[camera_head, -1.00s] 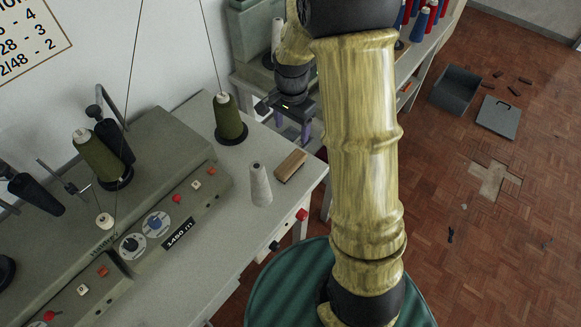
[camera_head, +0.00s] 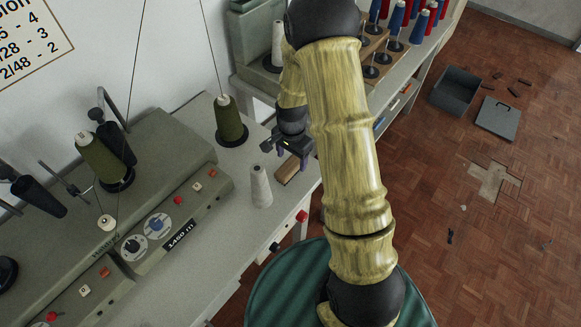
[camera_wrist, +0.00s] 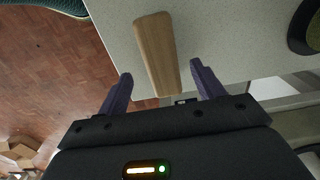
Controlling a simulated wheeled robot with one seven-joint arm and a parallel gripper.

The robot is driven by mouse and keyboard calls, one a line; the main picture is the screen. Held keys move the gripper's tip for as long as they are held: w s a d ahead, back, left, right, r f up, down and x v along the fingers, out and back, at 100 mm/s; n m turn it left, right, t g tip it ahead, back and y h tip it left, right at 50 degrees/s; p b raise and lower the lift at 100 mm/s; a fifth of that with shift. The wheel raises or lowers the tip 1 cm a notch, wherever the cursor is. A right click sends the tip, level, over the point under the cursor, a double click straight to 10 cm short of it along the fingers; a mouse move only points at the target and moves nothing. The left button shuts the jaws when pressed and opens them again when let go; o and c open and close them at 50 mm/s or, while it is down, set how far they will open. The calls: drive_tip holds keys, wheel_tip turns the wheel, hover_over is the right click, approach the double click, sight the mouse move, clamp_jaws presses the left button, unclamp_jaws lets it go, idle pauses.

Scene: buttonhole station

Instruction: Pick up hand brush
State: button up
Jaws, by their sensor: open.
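The hand brush shows its wooden back (camera_head: 288,170) on the grey table top near its right end, partly hidden by my gripper in the head view. In the wrist view the wooden brush (camera_wrist: 157,52) lies lengthwise, its near end between the lines of my two fingers. My gripper (camera_head: 291,152) is open and empty, with its dark purple fingers pointing down above the far end of the brush. In the wrist view the open fingertips (camera_wrist: 160,70) stand on either side of the brush, apart from it. Bristles are not visible.
A white thread cone (camera_head: 260,187) stands just left of the brush. A green thread spool (camera_head: 230,122) stands behind it, and a grey machine (camera_head: 140,190) fills the table's left. A rack of coloured spools (camera_head: 395,40) stands at the back right.

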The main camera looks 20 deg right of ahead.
sight(291, 164)
drive_tip(key=shift+w+a+f+p, duration=0.1)
drive_tip(key=shift+f+p, duration=0.45)
drive_tip(key=shift+f, duration=2.05)
drive_tip(key=c, duration=1.2)
drive_tip(key=shift+r, duration=0.1)
wheel_tip(291, 164, up, 10)
drive_tip(key=shift+f+b, duration=0.1)
drive_tip(key=shift+b, duration=0.4)
